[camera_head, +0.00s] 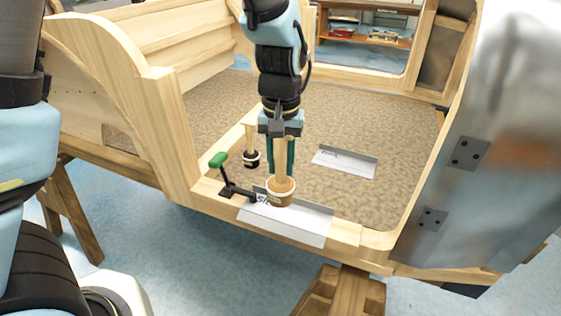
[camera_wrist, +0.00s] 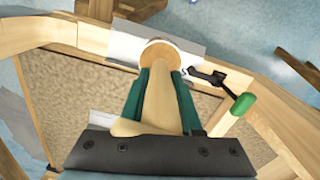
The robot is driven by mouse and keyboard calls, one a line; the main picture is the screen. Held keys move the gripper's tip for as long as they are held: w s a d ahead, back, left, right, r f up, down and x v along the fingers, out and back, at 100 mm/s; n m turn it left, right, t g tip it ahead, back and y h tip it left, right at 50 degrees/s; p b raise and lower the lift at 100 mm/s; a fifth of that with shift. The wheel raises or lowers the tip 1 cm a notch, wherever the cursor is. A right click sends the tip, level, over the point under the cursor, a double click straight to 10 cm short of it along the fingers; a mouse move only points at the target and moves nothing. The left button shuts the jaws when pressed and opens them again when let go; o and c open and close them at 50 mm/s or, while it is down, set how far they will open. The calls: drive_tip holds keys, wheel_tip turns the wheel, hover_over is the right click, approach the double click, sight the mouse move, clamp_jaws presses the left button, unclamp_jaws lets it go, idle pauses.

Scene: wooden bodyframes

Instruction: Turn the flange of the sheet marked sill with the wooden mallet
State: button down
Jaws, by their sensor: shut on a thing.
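My gripper (camera_head: 281,168) is shut on the wooden mallet (camera_head: 282,190), with its teal fingers either side of the pale handle. The mallet's round head hangs below the fingers, over the sheet marked sill (camera_head: 290,223). I cannot tell if the head touches the sheet. The sheet is pale metal and lies on the front wooden rail, with its lettering partly hidden by the mallet. A green-handled toggle clamp (camera_head: 217,160) stands at the sheet's left end. In the wrist view the mallet head (camera_wrist: 160,52) covers the middle of the sheet (camera_wrist: 125,46); the clamp (camera_wrist: 242,104) is at right.
Another pale sheet (camera_head: 345,161) with a label lies on the brown floor panel (camera_head: 320,125). A dark-based wooden tool (camera_head: 251,157) stands behind the clamp. The curved wooden post (camera_head: 165,130) rises at left and a hinged metal door (camera_head: 475,150) at right.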

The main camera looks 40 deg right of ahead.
wheel_tip(320, 180, down, 10)
drive_tip(key=b, duration=0.7)
drive_tip(key=shift+f, duration=0.2)
drive_tip(key=shift+r+p, duration=0.8)
drive_tip(key=shift+r, duration=0.05)
wheel_tip(320, 180, up, 9)
drive_tip(key=p, duration=0.7)
drive_tip(key=shift+f+p, duration=0.15)
drive_tip(key=shift+p, duration=0.25)
drive_tip(key=shift+f, duration=0.15)
drive_tip(key=s+a+r+p, duration=0.2)
drive_tip(key=s+a, duration=0.3)
drive_tip(key=a, duration=0.2)
drive_tip(key=shift+a, duration=0.3)
